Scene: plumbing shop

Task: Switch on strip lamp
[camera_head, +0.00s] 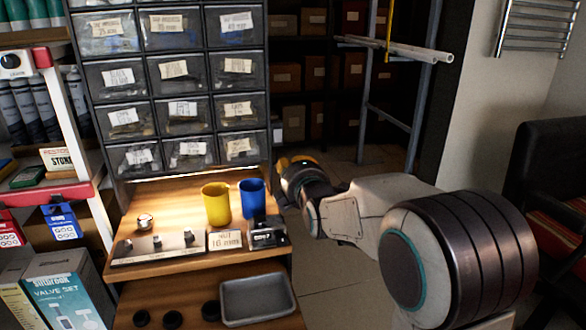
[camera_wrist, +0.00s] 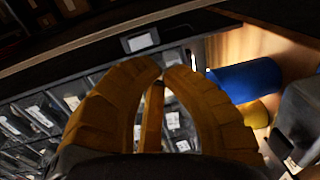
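The strip lamp itself is not clearly seen in the head view; warm light falls on the wooden bench top (camera_head: 165,200) under the drawer cabinet. In the wrist view a dark bar (camera_wrist: 75,62) runs slantwise above the drawers. A small pale rectangle in a dark frame (camera_wrist: 140,42) sits by it; I cannot tell whether it is a switch or a label. My gripper (camera_wrist: 163,68) has its yellow-brown fingertips nearly together, just below this rectangle in the picture, with nothing seen held. In the head view my gripper (camera_head: 290,165) is right of the cabinet's lower edge, mostly hidden by my arm.
A yellow cup (camera_head: 216,204) and a blue cup (camera_head: 252,198) stand on the bench near my gripper. A metal plate with knobs (camera_head: 158,247) and a small dark device (camera_head: 268,235) lie in front. The drawer cabinet (camera_head: 178,85) rises behind. Open floor (camera_head: 335,265) lies to the right.

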